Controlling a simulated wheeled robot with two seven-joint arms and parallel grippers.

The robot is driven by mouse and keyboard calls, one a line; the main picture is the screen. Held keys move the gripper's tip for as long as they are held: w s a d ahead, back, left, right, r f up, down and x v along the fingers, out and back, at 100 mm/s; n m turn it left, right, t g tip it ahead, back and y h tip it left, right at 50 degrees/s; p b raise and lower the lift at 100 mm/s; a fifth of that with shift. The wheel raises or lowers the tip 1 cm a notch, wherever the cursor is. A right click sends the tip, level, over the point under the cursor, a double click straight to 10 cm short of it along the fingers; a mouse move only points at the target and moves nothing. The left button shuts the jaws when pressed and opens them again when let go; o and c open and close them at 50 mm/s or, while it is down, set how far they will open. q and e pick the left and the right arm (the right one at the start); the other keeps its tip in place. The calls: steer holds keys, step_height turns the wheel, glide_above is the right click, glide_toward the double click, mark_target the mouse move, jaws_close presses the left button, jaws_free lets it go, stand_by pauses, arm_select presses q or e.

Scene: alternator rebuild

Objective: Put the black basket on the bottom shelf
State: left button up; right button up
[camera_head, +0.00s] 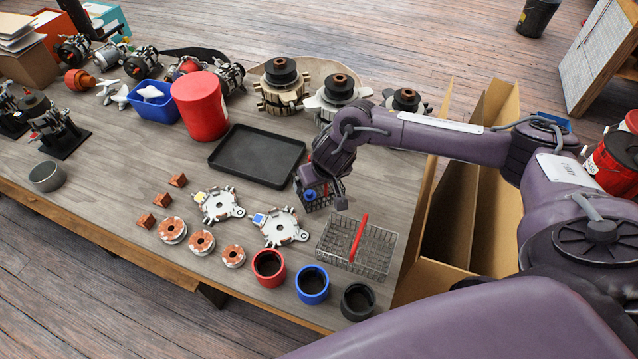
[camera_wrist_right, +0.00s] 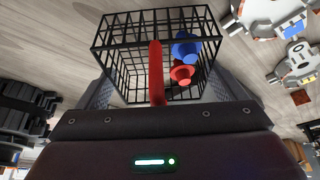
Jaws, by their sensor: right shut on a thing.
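The black wire basket (camera_wrist_right: 112,30) hangs in my right gripper (camera_head: 325,188) and shows small and partly covered in the head view (camera_head: 322,202). In the right wrist view, its red handle (camera_wrist_right: 156,75) runs between the fingers of the gripper (camera_wrist_right: 158,95), which is shut on the basket. A blue part (camera_wrist_right: 187,48) and a red part (camera_wrist_right: 180,74) are inside the basket. The basket is over the workbench; I cannot tell its exact height. My left gripper is not in view. I cannot make out a bottom shelf in either view.
A silver wire basket (camera_head: 378,262) with a red handle stands on the workbench (camera_head: 110,215) near me. A black tray (camera_head: 258,157) lies left of the gripper. Red, blue and black cups line the near edge. An open cardboard box (camera_head: 455,215) stands at the right.

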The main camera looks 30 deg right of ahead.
steer(key=shift+f, duration=0.65)
steer(key=o, duration=0.6)
steer(key=shift+f, duration=0.15)
steer(key=shift+o, duration=0.8)
